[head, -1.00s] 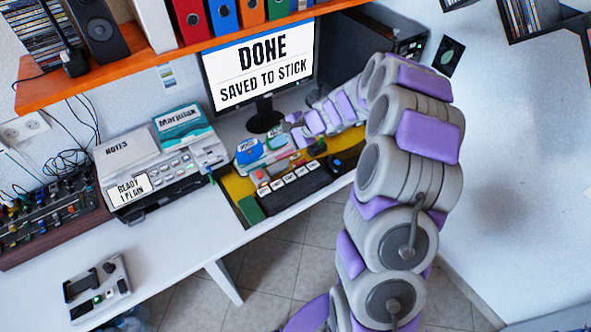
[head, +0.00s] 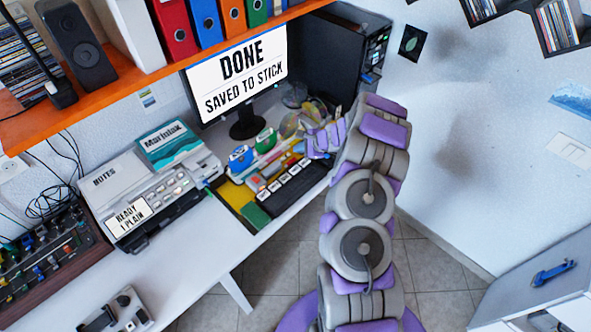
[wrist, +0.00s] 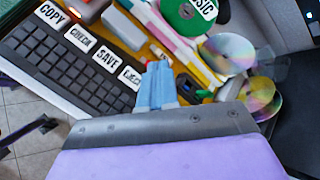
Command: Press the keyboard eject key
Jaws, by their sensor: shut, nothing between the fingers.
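The dark keyboard (head: 290,187) lies at the front of the desk. In the wrist view its white label keys read COPY (wrist: 50,14), CHECK (wrist: 81,39), SAVE (wrist: 107,61) and EJECT. The eject key (wrist: 130,77) is the one nearest my gripper (wrist: 156,68). My gripper's blue fingers are shut and empty, just right of the eject key in that view. I cannot tell whether they touch anything. In the head view my gripper (head: 318,138) is by the keyboard's right end. The monitor (head: 238,75) reads "DONE SAVED TO STICK".
A black computer tower (head: 340,55) stands behind my arm. A printer (head: 150,185) stands left of the keyboard. An orange shelf (head: 110,85) overhangs the desk.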

